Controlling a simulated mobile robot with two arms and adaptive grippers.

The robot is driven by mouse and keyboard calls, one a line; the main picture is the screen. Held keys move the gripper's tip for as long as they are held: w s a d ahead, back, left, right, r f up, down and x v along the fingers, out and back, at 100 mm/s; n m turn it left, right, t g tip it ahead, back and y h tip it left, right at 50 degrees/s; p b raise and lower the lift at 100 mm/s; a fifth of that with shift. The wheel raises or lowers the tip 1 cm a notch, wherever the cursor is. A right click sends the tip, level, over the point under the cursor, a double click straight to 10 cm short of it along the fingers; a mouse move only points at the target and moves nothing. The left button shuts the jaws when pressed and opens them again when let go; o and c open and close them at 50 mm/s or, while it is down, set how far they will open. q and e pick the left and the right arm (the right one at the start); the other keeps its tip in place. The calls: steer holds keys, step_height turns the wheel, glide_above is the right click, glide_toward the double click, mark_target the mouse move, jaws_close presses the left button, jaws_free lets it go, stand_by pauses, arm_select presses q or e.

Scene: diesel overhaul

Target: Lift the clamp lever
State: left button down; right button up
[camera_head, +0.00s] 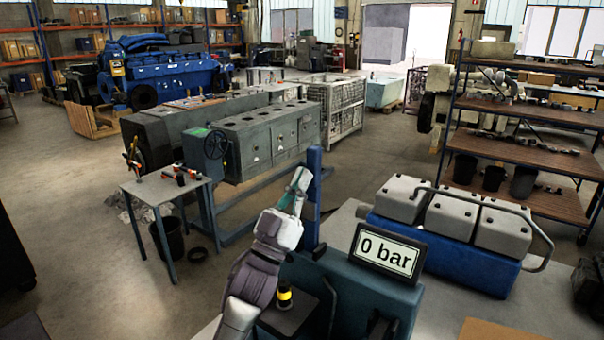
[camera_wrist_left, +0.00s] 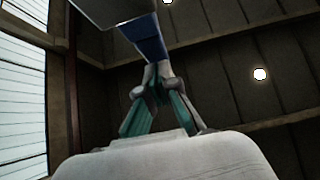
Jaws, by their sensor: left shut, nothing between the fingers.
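My left gripper (camera_head: 300,178) is raised beside the blue upright post (camera_head: 314,195) of the test bench. Its fingers point up and it is shut and empty. In the left wrist view the fingertips of the left gripper (camera_wrist_left: 157,70) meet just under a blue bar (camera_wrist_left: 150,42) with a grey piece above it. I cannot tell whether they touch it. I cannot make out the clamp lever with certainty in either view. My right gripper is not in view.
A display reading "0 bar" (camera_head: 388,250) sits on the teal bench housing (camera_head: 345,285). Grey blocks on a blue base (camera_head: 445,250) stand to the right. A small table (camera_head: 165,187) with tools stands to the left. The floor between is mostly clear.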

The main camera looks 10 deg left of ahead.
arm_select(q)
steer(key=shift+w+d, duration=0.1)
steer(key=shift+w, duration=0.1)
steer(key=shift+w+d+b, duration=0.25)
steer(key=shift+w+b, duration=0.05)
steer(key=shift+w, duration=0.3)
steer(key=shift+w+d+b, duration=0.2)
steer(key=shift+w+b, duration=0.05)
steer(key=shift+w, duration=0.3)
steer(key=shift+s+a+r, duration=0.1)
steer(key=shift+s+r, duration=0.05)
